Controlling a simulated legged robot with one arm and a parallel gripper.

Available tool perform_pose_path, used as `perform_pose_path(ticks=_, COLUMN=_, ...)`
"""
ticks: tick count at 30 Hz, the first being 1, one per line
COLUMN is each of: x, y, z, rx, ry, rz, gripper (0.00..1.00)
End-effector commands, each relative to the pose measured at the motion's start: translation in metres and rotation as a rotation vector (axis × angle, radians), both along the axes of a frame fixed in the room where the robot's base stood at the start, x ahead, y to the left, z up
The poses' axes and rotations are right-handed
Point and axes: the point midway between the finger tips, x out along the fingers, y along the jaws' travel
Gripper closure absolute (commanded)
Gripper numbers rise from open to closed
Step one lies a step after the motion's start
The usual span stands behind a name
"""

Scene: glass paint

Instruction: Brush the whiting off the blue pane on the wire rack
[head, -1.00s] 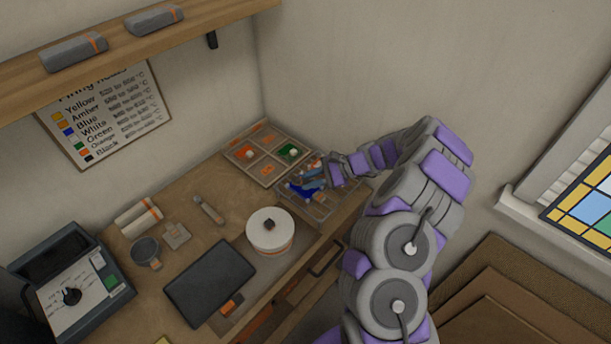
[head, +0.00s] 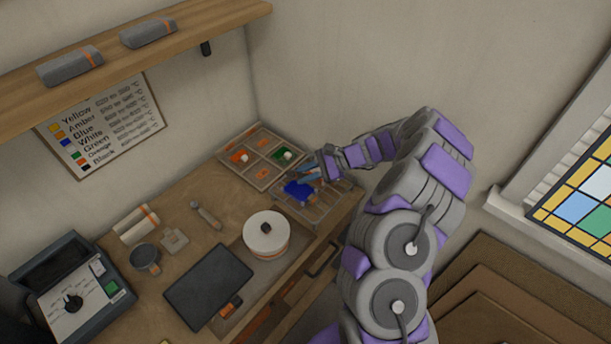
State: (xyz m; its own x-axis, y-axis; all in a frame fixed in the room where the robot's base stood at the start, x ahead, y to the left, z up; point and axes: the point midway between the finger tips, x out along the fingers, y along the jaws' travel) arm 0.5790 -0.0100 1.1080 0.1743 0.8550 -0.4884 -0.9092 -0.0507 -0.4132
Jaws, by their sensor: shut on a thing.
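The blue pane (head: 296,191) lies on the wire rack (head: 318,213) at the bench's right end. Deep blue shows over much of the pane; any whiting left on it is too small to tell. My gripper (head: 318,170) is just above the pane's upper right side, reaching in from the right. It is shut on a slim tool, likely the brush (head: 308,174), which points left and down towards the pane. The tool is small and partly hidden by my gripper, and I cannot tell if its tip touches the glass.
A sectioned tray (head: 262,183) with orange and green contents lies behind the rack. A white lidded pot (head: 266,236) and a dark flat slab (head: 208,286) stand left of the rack. A grey-handled tool (head: 207,215) lies farther back. A controller box (head: 75,285) is far left.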

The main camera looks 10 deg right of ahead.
Motion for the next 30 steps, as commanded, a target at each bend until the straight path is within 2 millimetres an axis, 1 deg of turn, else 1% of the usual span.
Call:
perform_pose_path(ticks=1, x=0.0, y=0.0, z=0.003, rx=0.0, ry=0.0, rz=0.0, gripper=1.0)
perform_pose_path(ticks=17, x=0.0, y=0.0, z=0.003, rx=0.0, ry=-0.001, rz=0.0, gripper=1.0)
perform_pose_path(ticks=20, x=0.0, y=0.0, z=0.009, rx=0.0, ry=-0.002, rz=0.0, gripper=1.0)
perform_pose_path(ticks=30, x=0.0, y=0.0, z=0.047, rx=0.0, ry=-0.002, rz=0.0, gripper=1.0)
